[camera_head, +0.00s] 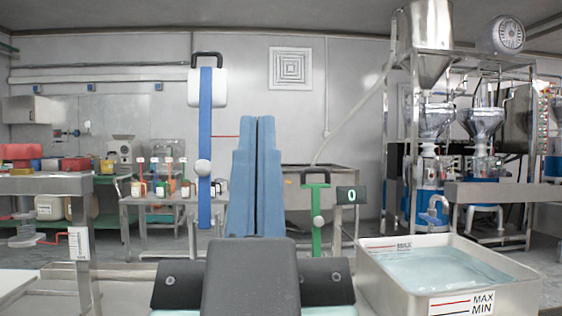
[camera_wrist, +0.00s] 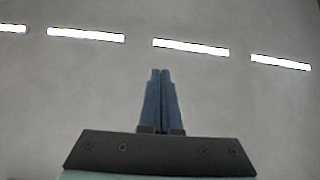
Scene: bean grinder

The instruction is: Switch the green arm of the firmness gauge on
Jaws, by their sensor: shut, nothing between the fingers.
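The green arm (camera_head: 317,222) of the gauge stands right of centre in the head view. It is an upright green bar with a dark handle on top and a pale round knob partway down. A small dark display (camera_head: 351,196) beside it reads 0. My gripper (camera_head: 257,120) stands in front, left of the green arm and apart from it. Its two blue fingers are closed together and empty. In the wrist view the gripper (camera_wrist: 160,72) points at a grey ceiling with light strips; the green arm is not visible there.
A taller blue bar (camera_head: 205,145) with a white head and knob stands left of my gripper. A water basin (camera_head: 522,296) marked MAX and MIN is at the front right. Tables with jars stand behind on the left. Grinding machines (camera_head: 430,130) stand at the back right.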

